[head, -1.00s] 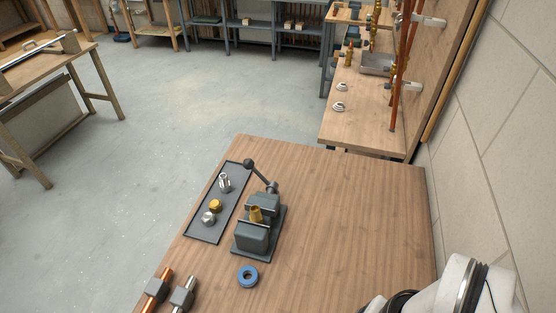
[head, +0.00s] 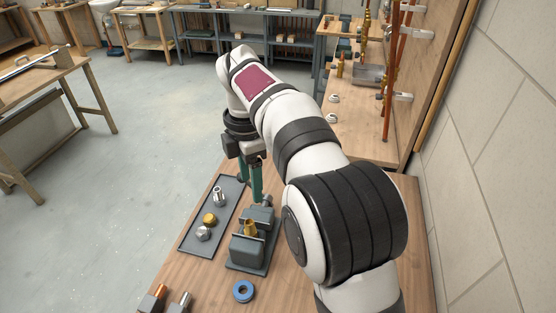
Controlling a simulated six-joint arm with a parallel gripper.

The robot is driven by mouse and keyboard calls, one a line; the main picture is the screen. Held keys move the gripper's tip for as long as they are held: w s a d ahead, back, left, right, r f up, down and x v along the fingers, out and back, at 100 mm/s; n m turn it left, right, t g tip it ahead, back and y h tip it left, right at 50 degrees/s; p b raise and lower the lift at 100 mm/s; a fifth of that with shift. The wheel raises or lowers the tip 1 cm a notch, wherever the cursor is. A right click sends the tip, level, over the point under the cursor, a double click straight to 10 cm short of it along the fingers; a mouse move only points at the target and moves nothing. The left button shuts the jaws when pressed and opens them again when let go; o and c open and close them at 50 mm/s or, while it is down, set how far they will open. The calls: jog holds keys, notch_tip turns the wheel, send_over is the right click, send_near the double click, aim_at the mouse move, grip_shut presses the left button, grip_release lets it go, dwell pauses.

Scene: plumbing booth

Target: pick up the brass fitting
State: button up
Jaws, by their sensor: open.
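A brass fitting (head: 250,229) stands upright between the jaws of a grey bench vise (head: 248,250) on the wooden table. A second brass-coloured piece (head: 210,219) lies in the dark tray (head: 196,246) to the left, between two silver fittings. My gripper (head: 250,190), with green fingers, points down just behind the vise, above and beyond the fitting in its jaws. It is open and empty. The fingers overlap the far end of the vise and hide most of its handle; their exact height is hard to tell.
Two silver fittings (head: 203,234) (head: 219,196) sit in the tray. A blue tape roll (head: 243,291) lies in front of the vise. Copper and silver pieces (head: 152,300) lie at the front left. The wall (head: 490,180) stands close on the right.

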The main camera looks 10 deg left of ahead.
aim_at(250, 222)
jog(key=shift+n, duration=0.4)
jog(key=f, duration=0.5)
jog(key=a+f, duration=0.1)
jog(key=f, duration=1)
jog(key=shift+w+a, duration=0.25)
jog(key=shift+w, duration=0.1)
grip_shut()
